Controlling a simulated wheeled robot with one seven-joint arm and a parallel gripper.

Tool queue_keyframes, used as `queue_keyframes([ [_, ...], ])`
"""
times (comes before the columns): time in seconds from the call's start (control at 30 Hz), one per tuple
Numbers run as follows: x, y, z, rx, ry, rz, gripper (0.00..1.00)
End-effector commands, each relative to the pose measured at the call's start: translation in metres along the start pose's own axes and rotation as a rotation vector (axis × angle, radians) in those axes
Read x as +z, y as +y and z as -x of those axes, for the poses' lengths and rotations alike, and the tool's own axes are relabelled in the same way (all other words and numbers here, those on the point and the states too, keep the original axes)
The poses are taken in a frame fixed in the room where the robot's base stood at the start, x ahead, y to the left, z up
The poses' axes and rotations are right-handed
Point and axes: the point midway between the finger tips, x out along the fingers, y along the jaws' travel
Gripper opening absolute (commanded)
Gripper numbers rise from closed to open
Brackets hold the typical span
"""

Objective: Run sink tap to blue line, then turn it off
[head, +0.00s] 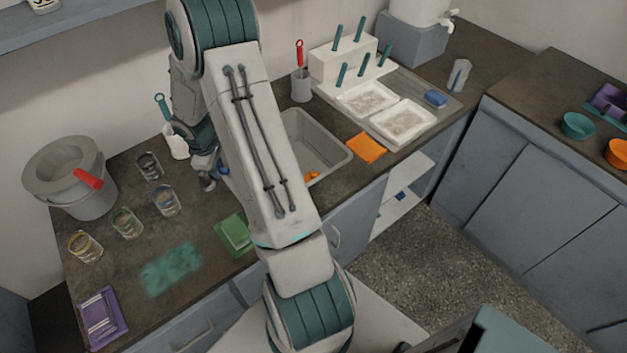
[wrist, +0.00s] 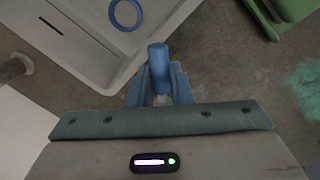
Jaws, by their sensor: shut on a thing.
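The sink (head: 335,160) is a grey basin in the counter, partly hidden by my arm in the head view; its pale basin (wrist: 75,55) fills the upper left of the wrist view. My gripper (wrist: 159,90) is shut on a blue rounded handle (wrist: 158,56) beside the sink, which looks like the tap handle. In the head view my gripper (head: 208,180) is small and partly hidden behind my arm. A round metal end (wrist: 14,68), perhaps the tap spout, shows at the left of the wrist view. I cannot make out a blue line or any running water.
Several glass beakers (head: 166,201) stand on the counter left of my gripper, with a grey bucket (head: 70,190) behind. An orange cloth (head: 366,148) lies right of the sink; an orange item (head: 312,176) is in the basin.

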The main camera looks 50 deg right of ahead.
Motion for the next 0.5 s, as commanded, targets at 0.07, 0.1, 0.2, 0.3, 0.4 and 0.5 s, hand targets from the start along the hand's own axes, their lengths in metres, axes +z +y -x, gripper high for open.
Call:
queue_keyframes([
  [0.07, -0.001, 0.005, 0.004, 0.002, 0.015, 0.065, 0.00],
  [0.1, -0.001, 0.007, 0.004, 0.002, 0.019, 0.093, 0.00],
  [0.2, -0.001, 0.009, 0.002, 0.003, 0.026, 0.135, 0.00],
  [0.3, -0.002, 0.013, 0.003, 0.003, 0.036, 0.199, 0.00],
  [0.4, -0.003, 0.017, 0.003, 0.001, 0.050, 0.290, 0.00],
  [0.5, -0.004, 0.020, 0.001, 0.003, 0.060, 0.348, 0.00],
])
